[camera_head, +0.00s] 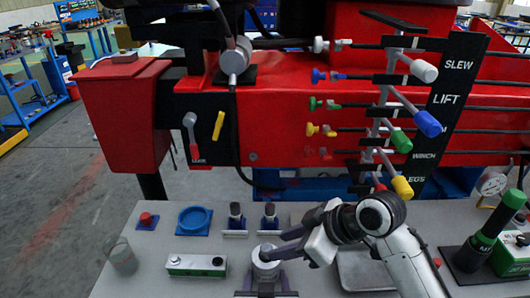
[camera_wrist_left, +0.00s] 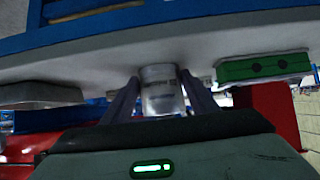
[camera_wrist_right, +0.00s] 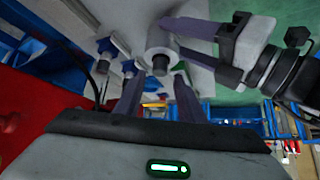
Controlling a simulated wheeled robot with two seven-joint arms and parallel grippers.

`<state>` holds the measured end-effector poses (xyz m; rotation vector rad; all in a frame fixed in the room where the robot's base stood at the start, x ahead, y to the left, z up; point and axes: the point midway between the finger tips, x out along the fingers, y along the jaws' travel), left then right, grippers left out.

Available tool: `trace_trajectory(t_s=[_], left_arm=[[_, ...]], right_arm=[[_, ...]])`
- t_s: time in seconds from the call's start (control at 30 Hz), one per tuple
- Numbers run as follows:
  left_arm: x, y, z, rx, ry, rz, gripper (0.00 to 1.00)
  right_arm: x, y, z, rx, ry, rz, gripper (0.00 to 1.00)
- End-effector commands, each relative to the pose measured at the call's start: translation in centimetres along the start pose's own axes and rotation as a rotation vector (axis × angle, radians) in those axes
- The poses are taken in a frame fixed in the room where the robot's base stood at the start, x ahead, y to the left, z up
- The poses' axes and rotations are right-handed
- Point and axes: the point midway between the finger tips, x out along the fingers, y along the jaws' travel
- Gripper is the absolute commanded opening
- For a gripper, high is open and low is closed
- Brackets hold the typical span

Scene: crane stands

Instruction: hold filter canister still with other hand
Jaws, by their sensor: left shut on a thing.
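The filter canister (camera_head: 265,268) is a short pale grey cylinder with a dark top fitting, upright on the grey bench. My left gripper (camera_head: 267,281) is at the bottom edge of the head view, shut around the canister's sides. The left wrist view shows the canister (camera_wrist_left: 161,92) between its two fingers. My right gripper (camera_head: 283,250) comes in from the right, its fingertips close to the canister's top. In the right wrist view its fingers (camera_wrist_right: 158,85) are apart, with the canister (camera_wrist_right: 160,42) just beyond the tips. Whether they touch it cannot be told.
A green-and-white box (camera_head: 196,265) stands left of the canister. Two dark-topped fittings (camera_head: 237,218), a blue dish (camera_head: 194,220) and a red button (camera_head: 146,219) sit behind. A metal tray (camera_head: 365,270) lies right. The red crane with levers rises behind the bench (camera_head: 150,250).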

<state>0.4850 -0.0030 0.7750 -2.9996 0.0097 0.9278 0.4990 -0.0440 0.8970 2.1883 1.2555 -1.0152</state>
Motion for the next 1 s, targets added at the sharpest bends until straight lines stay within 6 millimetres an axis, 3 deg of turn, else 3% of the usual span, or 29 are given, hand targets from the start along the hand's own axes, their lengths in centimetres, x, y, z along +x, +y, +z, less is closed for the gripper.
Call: trace_trajectory(t_s=[0.2,0.4,0.8,1.0], left_arm=[[0.0,-0.1,0.0,0.000,0.000,-0.001,0.23],[0.0,-0.1,0.0,0.000,0.000,-0.001,0.23],[0.0,-0.1,0.0,0.000,0.000,-0.001,0.23],[0.0,-0.1,0.0,0.000,0.000,-0.001,0.23]], right_arm=[[3.1,0.0,0.1,0.000,-0.004,-0.001,0.36],[4.8,0.0,0.1,0.001,-0.003,0.000,0.36],[5.3,0.0,0.1,0.000,-0.002,0.001,0.36],[5.3,0.0,0.1,0.000,-0.002,0.000,0.02]])
